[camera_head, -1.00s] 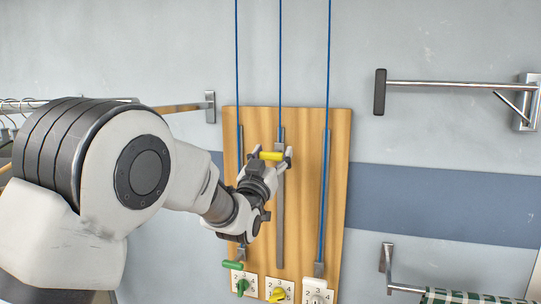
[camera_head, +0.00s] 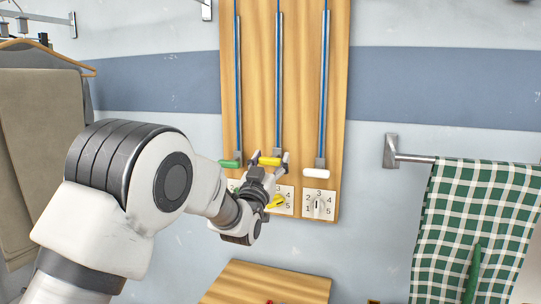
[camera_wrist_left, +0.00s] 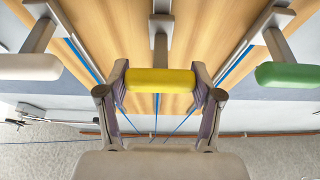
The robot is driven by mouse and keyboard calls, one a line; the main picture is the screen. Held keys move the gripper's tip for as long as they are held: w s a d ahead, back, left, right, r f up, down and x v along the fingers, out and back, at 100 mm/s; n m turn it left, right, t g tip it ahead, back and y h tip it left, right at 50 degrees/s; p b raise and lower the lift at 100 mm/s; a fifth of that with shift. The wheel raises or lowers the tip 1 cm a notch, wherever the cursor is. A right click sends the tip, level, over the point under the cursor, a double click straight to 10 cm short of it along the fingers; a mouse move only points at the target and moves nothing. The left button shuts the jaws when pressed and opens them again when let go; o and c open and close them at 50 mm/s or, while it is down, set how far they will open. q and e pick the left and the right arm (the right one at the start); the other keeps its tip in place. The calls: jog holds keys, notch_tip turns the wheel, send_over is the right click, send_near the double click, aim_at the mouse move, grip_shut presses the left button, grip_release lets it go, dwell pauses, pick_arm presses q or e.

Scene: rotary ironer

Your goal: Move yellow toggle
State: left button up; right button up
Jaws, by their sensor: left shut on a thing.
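The yellow toggle (camera_head: 269,161) is a short horizontal handle at the low end of the middle slot on a wooden board (camera_head: 300,90). My left gripper (camera_head: 268,161) is shut on it, one finger at each end. In the left wrist view the yellow toggle (camera_wrist_left: 160,81) lies between the two fingers (camera_wrist_left: 160,85). The green toggle (camera_head: 230,164) and the white toggle (camera_head: 316,173) sit on either side at about the same height. My right gripper is not in view.
Numbered dials, a yellow one (camera_head: 277,202) and a white one (camera_head: 319,206), sit below the toggles; my arm partly hides another. A green checked cloth (camera_head: 470,230) hangs at right. Brown cloth (camera_head: 42,140) hangs at left. A wooden surface (camera_head: 268,283) is below.

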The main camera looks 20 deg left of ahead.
pick_arm(q)
jog(key=shift+f+b, duration=0.5)
jog(key=shift+f, duration=0.85)
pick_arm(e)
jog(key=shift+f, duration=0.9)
pick_arm(q)
jog(key=o, duration=1.6)
jog(key=shift+o, duration=0.5)
jog(key=shift+r, duration=0.15)
jog(key=v, duration=1.2)
